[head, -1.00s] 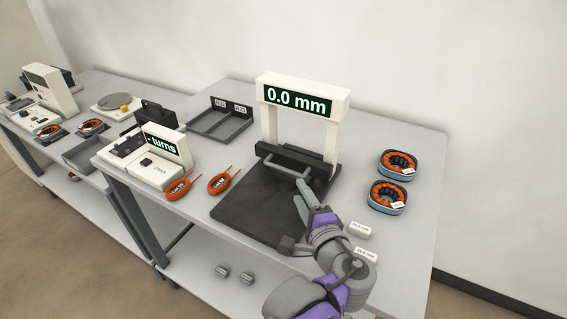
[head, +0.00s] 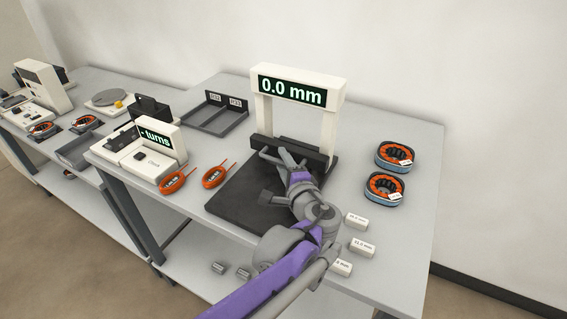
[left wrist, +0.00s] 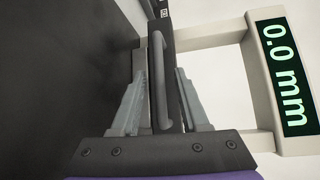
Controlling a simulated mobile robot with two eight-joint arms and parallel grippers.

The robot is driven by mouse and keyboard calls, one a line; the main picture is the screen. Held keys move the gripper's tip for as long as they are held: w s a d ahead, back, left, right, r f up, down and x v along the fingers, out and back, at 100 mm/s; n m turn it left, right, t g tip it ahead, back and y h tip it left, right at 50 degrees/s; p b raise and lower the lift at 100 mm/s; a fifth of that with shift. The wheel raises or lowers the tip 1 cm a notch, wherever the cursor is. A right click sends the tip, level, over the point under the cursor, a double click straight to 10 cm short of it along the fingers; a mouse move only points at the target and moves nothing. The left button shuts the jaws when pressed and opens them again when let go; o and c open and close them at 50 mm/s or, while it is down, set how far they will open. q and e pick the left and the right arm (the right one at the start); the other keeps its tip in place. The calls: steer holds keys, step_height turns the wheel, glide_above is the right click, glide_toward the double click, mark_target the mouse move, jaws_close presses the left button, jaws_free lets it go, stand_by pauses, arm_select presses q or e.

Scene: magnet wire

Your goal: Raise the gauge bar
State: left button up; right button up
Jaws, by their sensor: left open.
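The gauge stands on the table, with a white frame and a display (head: 292,91) reading 0.0 mm. Its dark gauge bar (head: 312,155) sits low across the frame at the back of the black base plate (head: 232,207). A grey handle (left wrist: 158,85) on the bar shows in the left wrist view. My left gripper (head: 283,158) is at the handle, partly covering it in the head view. In the left wrist view its open fingers (left wrist: 160,78) stand on either side of the handle, with gaps visible. My right gripper is not in view.
Two orange-wound ring coils (head: 386,187) lie right of the gauge. Several small white labelled blocks (head: 362,247) lie near my arm. A turns counter (head: 155,140) and two orange tools (head: 215,176) are to the left. A grey divided tray (head: 215,117) is behind.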

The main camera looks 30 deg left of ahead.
arm_select(q)
steer(key=shift+c, duration=0.3)
jaws_close()
stand_by(1.1)
